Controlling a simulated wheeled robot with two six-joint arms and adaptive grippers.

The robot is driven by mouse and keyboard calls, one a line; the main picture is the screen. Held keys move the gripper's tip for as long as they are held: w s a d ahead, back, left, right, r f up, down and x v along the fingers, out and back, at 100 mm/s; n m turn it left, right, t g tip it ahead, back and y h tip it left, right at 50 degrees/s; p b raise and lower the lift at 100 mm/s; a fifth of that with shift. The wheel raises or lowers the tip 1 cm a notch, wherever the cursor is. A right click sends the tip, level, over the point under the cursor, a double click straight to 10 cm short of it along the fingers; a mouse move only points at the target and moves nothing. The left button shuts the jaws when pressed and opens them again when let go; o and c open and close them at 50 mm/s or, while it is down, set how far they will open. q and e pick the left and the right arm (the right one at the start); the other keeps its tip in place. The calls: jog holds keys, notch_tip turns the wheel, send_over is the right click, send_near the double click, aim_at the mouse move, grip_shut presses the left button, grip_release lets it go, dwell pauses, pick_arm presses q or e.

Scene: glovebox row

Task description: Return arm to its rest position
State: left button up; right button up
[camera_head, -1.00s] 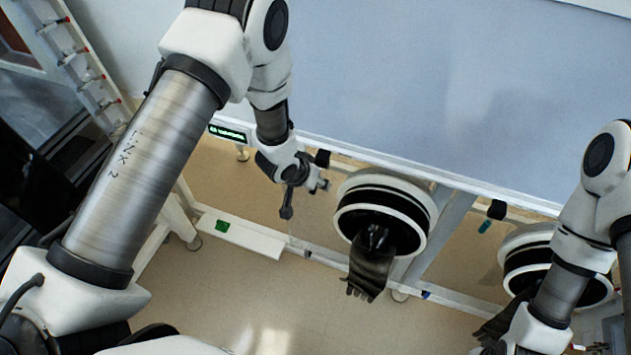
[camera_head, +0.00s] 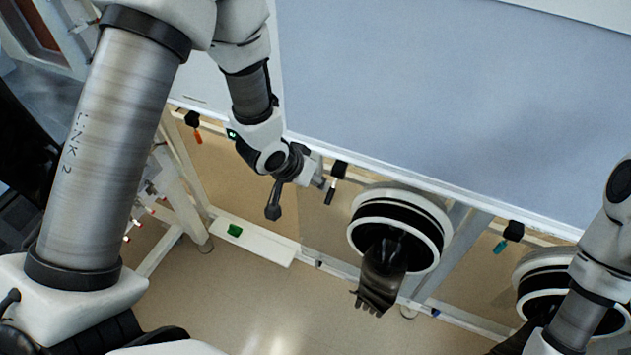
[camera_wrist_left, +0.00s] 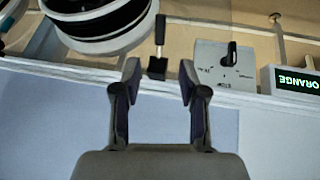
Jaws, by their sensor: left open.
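My left arm comes in from the left in the head view. Its gripper (camera_head: 318,174) is at the frame's lower rail, left of a black clip with a dark rod (camera_head: 335,180). In the left wrist view the gripper (camera_wrist_left: 159,72) has its two fingers apart with nothing between them. The clip (camera_wrist_left: 157,67) shows just beyond the fingertips. I cannot tell whether they touch it. Part of my right arm shows at the right edge of the head view, but its gripper is out of view.
A round glove port (camera_head: 440,225) with a dark hanging glove (camera_head: 377,290) is right of my left gripper. Another port (camera_head: 532,262) is farther right. Open floor lies below.

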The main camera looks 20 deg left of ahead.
dwell(0.6)
pick_arm(q)
jog(key=s+a+f+g+y, duration=0.1)
jog(key=s+a+f+g, duration=0.1)
jog(key=s+f, duration=0.6)
jog(key=s+a+f+n+g+y, duration=0.1)
jog(key=s+a+f+g, duration=0.1)
jog(key=s+f, duration=0.7)
jog(key=shift+s+a+f+g+y, duration=0.3)
jog(key=shift+s+g, duration=0.5)
jog(key=shift+s, duration=3.25)
